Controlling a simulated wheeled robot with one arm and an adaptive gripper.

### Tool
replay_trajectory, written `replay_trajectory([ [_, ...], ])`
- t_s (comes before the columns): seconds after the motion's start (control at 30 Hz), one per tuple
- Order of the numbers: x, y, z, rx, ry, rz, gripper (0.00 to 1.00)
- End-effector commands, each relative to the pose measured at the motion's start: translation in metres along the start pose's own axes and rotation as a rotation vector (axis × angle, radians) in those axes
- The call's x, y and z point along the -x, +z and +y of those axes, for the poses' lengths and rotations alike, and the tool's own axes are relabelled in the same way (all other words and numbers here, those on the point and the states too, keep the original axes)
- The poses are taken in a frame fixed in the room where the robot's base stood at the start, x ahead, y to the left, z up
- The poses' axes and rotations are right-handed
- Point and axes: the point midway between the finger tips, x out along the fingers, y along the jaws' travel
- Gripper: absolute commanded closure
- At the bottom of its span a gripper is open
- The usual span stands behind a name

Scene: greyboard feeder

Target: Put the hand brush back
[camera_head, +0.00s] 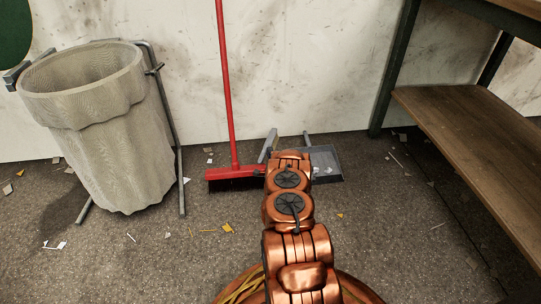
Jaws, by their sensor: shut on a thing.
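My copper-coloured arm reaches forward from the bottom middle, and its far end stands in front of the dustpan. My gripper is hidden behind the arm's own links, so its fingers and anything between them do not show. A grey dustpan (325,163) lies on the floor near the wall, partly covered by the arm, with some pale scraps on it. A grey bar (268,146) slants up just left of the arm's far end. It may be the hand brush's handle, but I cannot tell. No brush bristles show there.
A red broom (228,110) stands upright against the wall, left of the arm. A bin with a pale liner (105,130) in a metal frame stands at left. A wooden-shelved bench (480,135) fills the right side.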

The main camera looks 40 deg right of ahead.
Motion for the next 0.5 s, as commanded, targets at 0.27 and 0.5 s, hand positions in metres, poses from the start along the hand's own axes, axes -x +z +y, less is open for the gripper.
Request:
replay_trajectory([
  [0.27, -0.0001, -0.0005, 0.0041, 0.000, 0.000, 0.001, 0.68],
  [0.5, 0.0000, -0.0003, 0.0044, 0.000, 0.000, 0.000, 0.53],
])
